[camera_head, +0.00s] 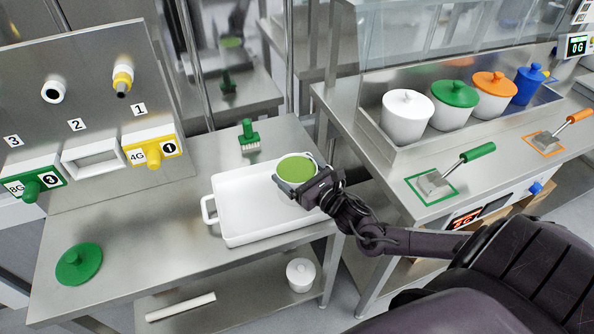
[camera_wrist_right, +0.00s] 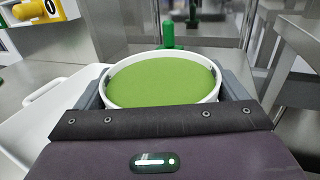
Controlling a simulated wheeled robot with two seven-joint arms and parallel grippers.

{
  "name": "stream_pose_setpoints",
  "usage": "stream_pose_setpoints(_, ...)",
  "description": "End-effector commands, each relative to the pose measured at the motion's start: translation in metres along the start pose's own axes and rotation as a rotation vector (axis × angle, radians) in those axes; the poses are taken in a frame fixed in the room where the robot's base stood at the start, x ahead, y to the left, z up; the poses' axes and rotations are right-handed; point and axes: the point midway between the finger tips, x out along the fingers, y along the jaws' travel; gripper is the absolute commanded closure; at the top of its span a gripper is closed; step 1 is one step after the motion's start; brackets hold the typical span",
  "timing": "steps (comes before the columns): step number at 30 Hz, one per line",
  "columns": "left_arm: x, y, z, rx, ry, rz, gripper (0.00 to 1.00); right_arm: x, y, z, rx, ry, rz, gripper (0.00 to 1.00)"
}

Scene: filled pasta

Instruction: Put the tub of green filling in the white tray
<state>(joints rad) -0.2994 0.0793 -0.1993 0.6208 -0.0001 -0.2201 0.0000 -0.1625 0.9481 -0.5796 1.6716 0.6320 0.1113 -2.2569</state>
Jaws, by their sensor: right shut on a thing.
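The tub of green filling (camera_head: 295,168) is a round white tub, open at the top, filled with smooth green. My right gripper (camera_head: 298,183) is shut on it, with a finger on each side. In the right wrist view the tub (camera_wrist_right: 163,80) sits level between the two fingers (camera_wrist_right: 163,90). In the head view it shows over the right part of the white tray (camera_head: 232,240); whether its base touches the tray floor is hidden. The tray also shows at the left of the right wrist view (camera_wrist_right: 30,120). My left gripper is not in view.
A green brush (camera_head: 249,137) stands behind the tray. A green lid (camera_head: 79,264) lies at the table's left. A dispenser panel (camera_head: 60,90) rises at the back left. Lidded tubs, including a white one (camera_head: 406,116), stand on the right counter. Bare steel lies left of the tray.

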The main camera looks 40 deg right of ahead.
Motion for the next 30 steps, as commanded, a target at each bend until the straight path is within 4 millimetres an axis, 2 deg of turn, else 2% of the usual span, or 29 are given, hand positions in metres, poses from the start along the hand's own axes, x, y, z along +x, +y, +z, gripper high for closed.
stream_pose_setpoints(3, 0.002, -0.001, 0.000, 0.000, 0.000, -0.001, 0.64, 0.001, -0.001, 0.000, 0.000, -0.007, -0.001, 0.57)
stream_pose_setpoints(4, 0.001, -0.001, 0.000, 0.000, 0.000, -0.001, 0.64, 0.000, 0.000, -0.002, 0.000, 0.000, 0.000, 0.04)
stream_pose_setpoints(5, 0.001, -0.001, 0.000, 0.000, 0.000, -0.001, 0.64, 0.000, 0.000, -0.002, 0.000, 0.000, 0.000, 0.00)
stream_pose_setpoints(13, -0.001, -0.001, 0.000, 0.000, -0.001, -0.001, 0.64, 0.000, 0.000, 0.002, 0.000, 0.000, 0.000, 0.00)
stream_pose_setpoints(16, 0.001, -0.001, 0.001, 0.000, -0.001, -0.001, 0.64, -0.009, 0.000, -0.001, -0.001, 0.002, 0.000, 0.00)
stream_pose_setpoints(30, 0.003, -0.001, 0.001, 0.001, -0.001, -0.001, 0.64, -0.097, 0.000, -0.001, 0.000, 0.006, 0.002, 0.00)
